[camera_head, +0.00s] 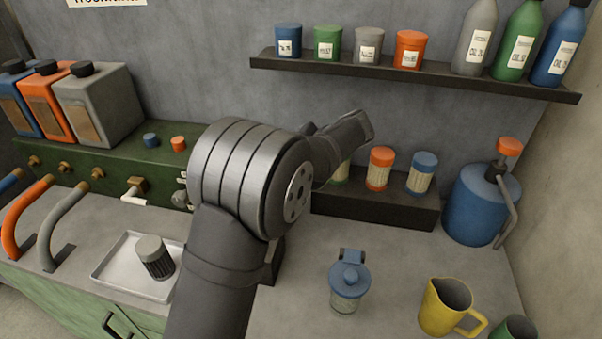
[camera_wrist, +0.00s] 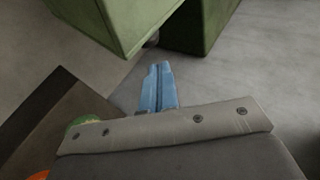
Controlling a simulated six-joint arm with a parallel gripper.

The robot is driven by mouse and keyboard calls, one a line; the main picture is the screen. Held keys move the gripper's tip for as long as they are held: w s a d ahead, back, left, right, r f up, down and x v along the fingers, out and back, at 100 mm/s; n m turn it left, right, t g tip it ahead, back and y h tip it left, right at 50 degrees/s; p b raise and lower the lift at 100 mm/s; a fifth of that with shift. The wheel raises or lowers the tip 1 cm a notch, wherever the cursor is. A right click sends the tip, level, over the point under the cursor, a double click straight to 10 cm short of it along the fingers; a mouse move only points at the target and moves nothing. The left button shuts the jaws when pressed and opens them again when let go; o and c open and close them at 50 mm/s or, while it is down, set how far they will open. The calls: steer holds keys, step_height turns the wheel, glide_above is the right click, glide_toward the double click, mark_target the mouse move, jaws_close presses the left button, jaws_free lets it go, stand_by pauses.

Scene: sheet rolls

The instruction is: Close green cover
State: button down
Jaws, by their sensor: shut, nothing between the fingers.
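No open green cover can be made out for certain. In the wrist view a large green box-like body (camera_wrist: 120,18) fills the top, with a darker green face (camera_wrist: 198,22) beside it; I cannot tell whether either is the cover. A round green lid (camera_wrist: 84,122) shows partly at the lower left. My gripper (camera_wrist: 158,68) has its blue fingers together and empty, below the green body in the picture; contact cannot be judged. In the head view my arm hides the gripper and the counter behind it.
A green valve panel (camera_head: 105,165) stands at the left rear. A dark rack (camera_head: 385,208) holds small jars. A blue-lidded jar (camera_head: 349,282), yellow jug (camera_head: 445,305) and blue pump bottle (camera_head: 475,205) stand right. A metal tray (camera_head: 115,270) lies left. A shelf (camera_head: 420,75) runs above.

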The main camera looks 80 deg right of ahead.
steer(key=s+a+f+m+t+h, duration=0.1)
steer(key=s+f+m+t, duration=0.15)
steer(key=s, duration=0.35)
steer(key=s+f+m+t+h, duration=0.1)
steer(key=s+f+m+t, duration=0.1)
steer(key=s+m+t, duration=0.3)
steer(key=w+d+f+n+g, duration=0.1)
steer(key=w+d+f+n, duration=0.15)
steer(key=w, duration=0.65)
steer(key=shift+m, duration=0.4)
steer(key=shift+s+a+r, duration=0.1)
steer(key=shift+a+r, duration=0.5)
steer(key=shift+a, duration=0.3)
steer(key=shift+a+r, duration=0.6)
steer(key=shift+a, duration=0.3)
steer(key=shift+r, duration=0.1)
steer(key=a+r+n, duration=0.1)
steer(key=a+n, duration=0.1)
steer(key=a, duration=0.7)
steer(key=a+r+n+t, duration=0.1)
steer(key=a+r+n, duration=0.1)
steer(key=a, duration=0.7)
steer(key=shift+a+r+n+h, duration=0.3)
steer(key=shift+a+n, duration=0.1)
steer(key=shift+n, duration=0.4)
